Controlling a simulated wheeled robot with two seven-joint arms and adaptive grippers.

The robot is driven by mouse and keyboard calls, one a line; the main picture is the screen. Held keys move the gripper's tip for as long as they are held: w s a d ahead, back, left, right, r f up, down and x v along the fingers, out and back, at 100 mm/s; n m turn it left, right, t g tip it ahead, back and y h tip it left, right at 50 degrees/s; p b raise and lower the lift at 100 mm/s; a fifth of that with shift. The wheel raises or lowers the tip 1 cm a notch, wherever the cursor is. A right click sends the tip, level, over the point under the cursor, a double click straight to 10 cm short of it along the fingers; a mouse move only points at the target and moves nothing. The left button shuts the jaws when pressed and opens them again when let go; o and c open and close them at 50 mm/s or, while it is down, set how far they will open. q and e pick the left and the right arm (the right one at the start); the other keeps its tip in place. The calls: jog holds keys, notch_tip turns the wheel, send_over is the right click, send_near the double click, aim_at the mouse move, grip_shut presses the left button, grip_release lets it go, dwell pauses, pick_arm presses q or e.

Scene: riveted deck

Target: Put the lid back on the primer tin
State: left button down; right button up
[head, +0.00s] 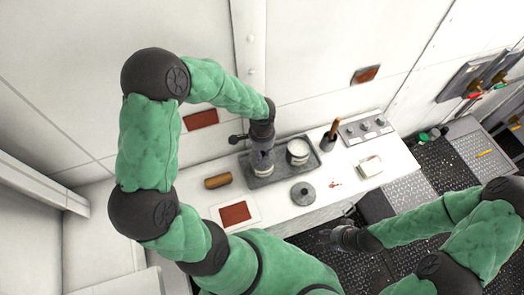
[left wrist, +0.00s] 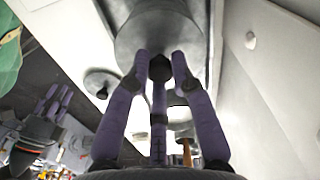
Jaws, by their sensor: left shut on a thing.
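My left gripper (head: 262,158) reaches down over the left part of the grey tray. In the left wrist view its purple fingers (left wrist: 160,58) are shut on a grey round thing (left wrist: 150,30), which looks like a lid. A pale tin (head: 262,171) shows just under it; I cannot tell whether they touch. A second tin (head: 298,149), open with white contents, stands in the tray to the right. Another grey lid (head: 303,193) with a knob lies on the counter in front. My right gripper (head: 329,236) is empty with fingers apart, in front of the counter.
The tray (head: 289,172) sits on a white counter (head: 270,205). A brown roll (head: 217,181) and a red swatch card (head: 235,213) lie left. A brush pot (head: 328,142), knobbed panel (head: 366,128) and white block (head: 370,166) stand right. The wall closes the back.

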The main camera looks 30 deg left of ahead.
dwell(0.7)
pick_arm(q)
jog(key=c, duration=1)
grip_release()
jog(key=o, duration=0.5)
jog(key=shift+r+p, duration=2.45)
jog(key=shift+r, duration=1.05)
